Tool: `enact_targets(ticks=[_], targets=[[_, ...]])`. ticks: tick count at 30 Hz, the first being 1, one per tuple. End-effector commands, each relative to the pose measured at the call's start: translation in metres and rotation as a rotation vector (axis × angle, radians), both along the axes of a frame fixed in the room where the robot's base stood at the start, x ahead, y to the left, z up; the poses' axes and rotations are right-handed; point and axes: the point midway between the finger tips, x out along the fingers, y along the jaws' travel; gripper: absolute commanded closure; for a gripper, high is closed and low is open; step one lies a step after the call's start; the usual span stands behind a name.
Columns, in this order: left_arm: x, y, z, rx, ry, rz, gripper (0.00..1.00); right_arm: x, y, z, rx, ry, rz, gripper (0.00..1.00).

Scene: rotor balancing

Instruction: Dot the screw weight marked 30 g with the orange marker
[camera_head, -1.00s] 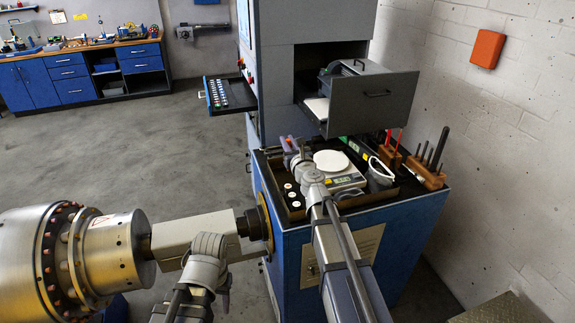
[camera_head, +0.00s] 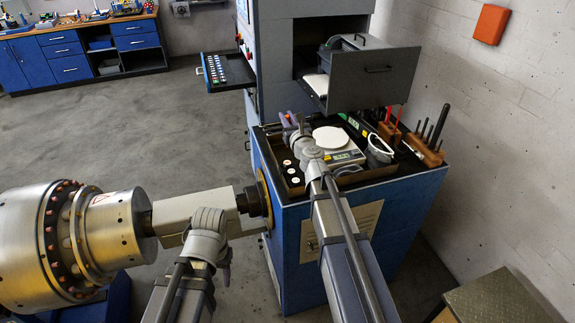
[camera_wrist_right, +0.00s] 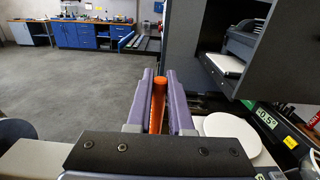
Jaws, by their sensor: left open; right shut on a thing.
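My right gripper (camera_wrist_right: 160,100) is shut on the orange marker (camera_wrist_right: 158,95), which stands up between the two jaws in the right wrist view. In the head view the right gripper (camera_head: 289,121) is above the back left of the blue cabinet's top. The screw weights (camera_head: 291,171) appear as several small white-topped rounds in a row in a tray, nearer the front than the right gripper. Their markings are too small to read, so I cannot tell which is 30 g. My left gripper (camera_head: 226,271) is low in front of the rotor shaft, empty and apart from everything.
A scale with a round white pan (camera_head: 330,136) stands right of the weights. Tool blocks (camera_head: 422,150) stand at the right edge. An open grey drawer (camera_head: 372,78) overhangs the back. The large metal rotor (camera_head: 75,240) fills the lower left.

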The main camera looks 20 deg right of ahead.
Motion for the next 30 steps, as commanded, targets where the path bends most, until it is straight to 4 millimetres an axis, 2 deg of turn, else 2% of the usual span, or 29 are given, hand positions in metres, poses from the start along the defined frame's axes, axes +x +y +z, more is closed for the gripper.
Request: enact_targets(ticks=[17,23,30], targets=[[0.0,0.0,-0.003,0.0,0.0,0.0,0.5,0.0,0.0,-0.003,0.0,0.0,0.0,1.0],[0.0,0.0,-0.015,0.0,0.0,0.0,0.5,0.0,0.0,-0.015,0.0,0.0,0.0,1.0],[0.0,0.0,-0.039,0.0,0.0,0.0,0.5,0.0,0.0,-0.039,0.0,0.001,0.0,1.0]])
